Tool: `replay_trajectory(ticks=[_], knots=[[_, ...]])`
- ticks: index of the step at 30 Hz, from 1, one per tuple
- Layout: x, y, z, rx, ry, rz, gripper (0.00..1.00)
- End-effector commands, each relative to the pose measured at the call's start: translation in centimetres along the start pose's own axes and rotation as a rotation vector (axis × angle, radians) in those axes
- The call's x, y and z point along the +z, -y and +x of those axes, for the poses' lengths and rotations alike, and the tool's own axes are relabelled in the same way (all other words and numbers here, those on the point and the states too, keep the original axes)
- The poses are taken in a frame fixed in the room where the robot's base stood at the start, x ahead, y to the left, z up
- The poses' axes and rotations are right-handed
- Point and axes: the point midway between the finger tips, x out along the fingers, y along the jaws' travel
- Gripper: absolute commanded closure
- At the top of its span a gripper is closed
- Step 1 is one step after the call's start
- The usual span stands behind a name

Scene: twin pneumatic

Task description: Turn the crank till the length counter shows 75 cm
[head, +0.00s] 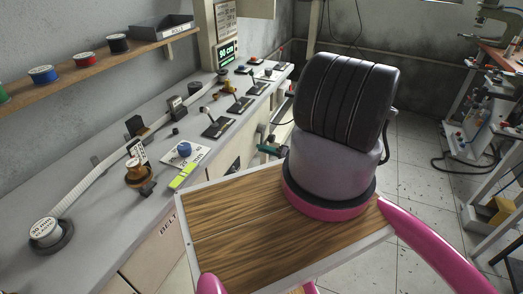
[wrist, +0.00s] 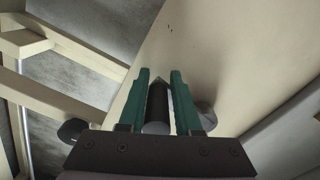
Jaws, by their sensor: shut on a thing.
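The length counter (head: 227,52) is a dark display with green digits on the panel at the back of the bench. It appears to read 90 cm. In the wrist view my gripper (wrist: 161,85) has its two teal fingers on either side of a dark cylindrical handle (wrist: 157,104), closed on it. This looks like the crank's grip; the rest of the crank is hidden. The handle is hidden there.
A white belt (head: 85,185) runs along the bench from a spool (head: 46,231) at the front left. Several levers and knobs stand on the bench. A shelf (head: 95,66) with coloured reels is on the wall. Tiled floor lies right of my arm.

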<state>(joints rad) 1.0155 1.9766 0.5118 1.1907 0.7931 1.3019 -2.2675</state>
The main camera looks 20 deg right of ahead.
Motion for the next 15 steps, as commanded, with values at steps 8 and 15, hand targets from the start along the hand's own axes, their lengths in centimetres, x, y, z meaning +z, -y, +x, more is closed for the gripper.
replay_trajectory(ticks=[8,15], knots=[[-3.3,-0.9,-0.1,-0.003,-0.025,-0.145,1.0],[-5.0,-1.5,-0.1,-0.004,-0.022,-0.319,1.0]])
